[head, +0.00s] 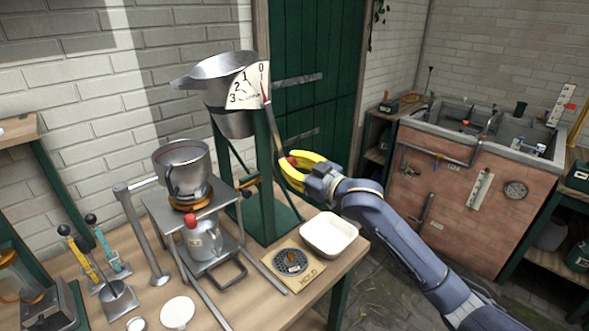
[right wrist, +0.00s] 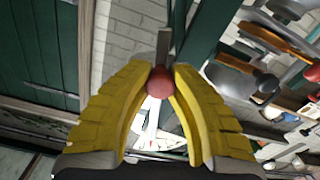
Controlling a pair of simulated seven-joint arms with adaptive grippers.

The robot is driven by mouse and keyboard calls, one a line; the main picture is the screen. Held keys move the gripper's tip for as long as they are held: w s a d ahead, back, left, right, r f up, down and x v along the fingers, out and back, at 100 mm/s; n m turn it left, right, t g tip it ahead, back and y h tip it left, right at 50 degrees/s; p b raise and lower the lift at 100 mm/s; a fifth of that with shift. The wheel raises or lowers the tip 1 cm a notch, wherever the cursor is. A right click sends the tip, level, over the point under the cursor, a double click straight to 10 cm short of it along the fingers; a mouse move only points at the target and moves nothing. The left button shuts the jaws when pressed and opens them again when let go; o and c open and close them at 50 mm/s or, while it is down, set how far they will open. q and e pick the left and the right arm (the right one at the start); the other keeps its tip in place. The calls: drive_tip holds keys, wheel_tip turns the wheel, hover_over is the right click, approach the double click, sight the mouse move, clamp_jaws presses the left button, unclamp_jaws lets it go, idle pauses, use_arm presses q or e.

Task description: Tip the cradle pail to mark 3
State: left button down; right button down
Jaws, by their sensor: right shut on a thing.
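The metal cradle pail (head: 222,66) hangs upright, or nearly so, high on a green stand (head: 266,165), its spout to the left. A white dial (head: 247,88) marked 0 to 3 is on its side, and a red pointer is near 0. My right gripper (head: 288,165), with yellow fingers, is shut on a red knob (right wrist: 160,82) at the end of a grey lever (right wrist: 163,46). The knob sits between the fingertips in the right wrist view and is partly hidden in the head view. My left gripper is not in view.
A metal pot (head: 182,160) stands on a raised rack left of the stand, with a metal can (head: 203,238) below. A cream dish (head: 329,234) and a HOLD plate (head: 291,264) are at the table's right front. A brick sink (head: 445,190) stands at the back right.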

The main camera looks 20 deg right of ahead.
drive_tip(key=w+d+r+n, duration=0.4)
drive_tip(key=d+r+n, duration=0.5)
drive_tip(key=n, duration=0.1)
drive_tip(key=shift+w+r, duration=0.3)
drive_tip(key=shift+w, duration=0.1)
idle(0.3)
drive_tip(key=c, duration=1.4)
unclamp_jaws()
drive_tip(key=shift+s, duration=0.1)
drive_tip(key=o, duration=0.3)
drive_tip(key=shift+d+f, duration=0.1)
drive_tip(key=shift+d+f, duration=0.1)
